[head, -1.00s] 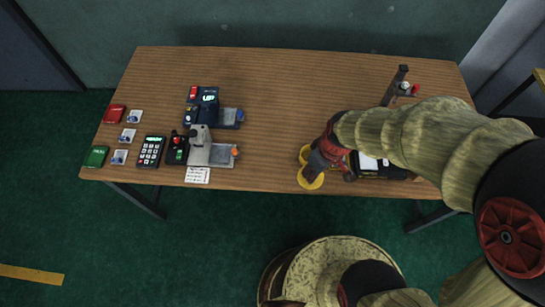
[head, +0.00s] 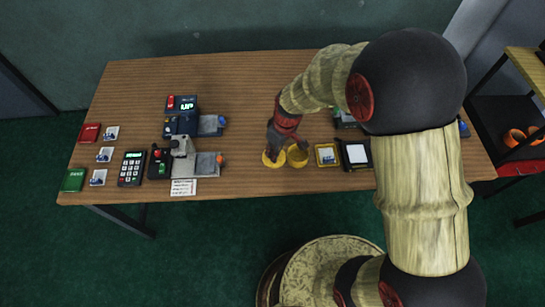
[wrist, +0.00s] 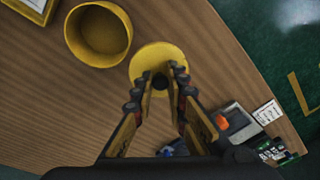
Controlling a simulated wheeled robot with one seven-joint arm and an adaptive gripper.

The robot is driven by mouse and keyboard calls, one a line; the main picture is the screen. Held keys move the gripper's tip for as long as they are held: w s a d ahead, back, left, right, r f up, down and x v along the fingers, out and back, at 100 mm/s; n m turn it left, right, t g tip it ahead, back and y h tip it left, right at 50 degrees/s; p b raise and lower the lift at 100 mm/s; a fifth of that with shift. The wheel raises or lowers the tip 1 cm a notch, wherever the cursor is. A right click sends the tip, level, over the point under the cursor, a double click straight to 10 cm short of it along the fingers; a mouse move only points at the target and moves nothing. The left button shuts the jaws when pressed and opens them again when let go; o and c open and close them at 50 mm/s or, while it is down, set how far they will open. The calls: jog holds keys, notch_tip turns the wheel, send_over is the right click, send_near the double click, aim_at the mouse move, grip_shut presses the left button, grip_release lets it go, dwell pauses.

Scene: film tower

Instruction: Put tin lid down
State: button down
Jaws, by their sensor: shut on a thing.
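The round yellow tin lid (head: 273,160) is at my gripper (head: 274,148), just left of the open yellow tin (head: 297,158) in the head view. The wrist view shows my gripper (wrist: 162,80) shut on a dark knob at the middle of the lid (wrist: 158,55). The lid is level or nearly so, over bare wood. I cannot tell whether it touches the table. The tin (wrist: 98,33) stands upright beside it with a small gap between them, and its inside shows.
A yellow-framed tray (head: 326,154) and a black case with a white pad (head: 356,154) stand right of the tin. Two film splicer-like devices (head: 196,160), a keypad (head: 132,168) and small cards are at the left. Bare table (head: 240,80) lies behind.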

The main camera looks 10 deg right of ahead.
jog(key=shift+w+a+f+b, duration=0.2)
jog(key=shift+w+f, duration=0.15)
jog(key=shift+f, duration=0.25)
jog(key=shift+w+a+f+b, duration=0.1)
jog(key=shift+w+a+f, duration=0.1)
jog(key=shift+w+f, duration=0.25)
jog(key=shift+s+f+b, duration=0.1)
jog(key=shift+f+b, duration=0.45)
jog(key=shift+f, duration=0.85)
jog(key=shift+f, duration=0.2)
jog(key=c, duration=1.9)
grip_release()
jog(key=shift+o, duration=0.7)
jog(key=shift+r, duration=0.15)
